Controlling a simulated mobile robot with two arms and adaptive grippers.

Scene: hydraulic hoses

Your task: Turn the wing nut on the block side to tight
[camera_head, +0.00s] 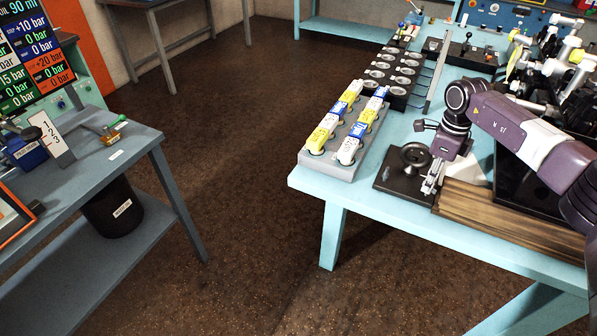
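My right gripper (432,180) points down at the front of the light-blue table (350,198). Its fingertips are low, just right of a black plate (392,181) that carries a dark round handwheel (413,156). The fingers look close together, but the view is too small to tell whether they are shut or hold anything. I cannot make out the wing nut or its block side for certain; they may be hidden by the gripper or too small. My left gripper is not in view.
A wooden board (500,215) lies right of the gripper. A grey rack (335,163) with yellow, white and blue items stands left of the plate. Dark cup rows (392,75) lie behind. A grey bench (100,185) stands left across open floor (250,200).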

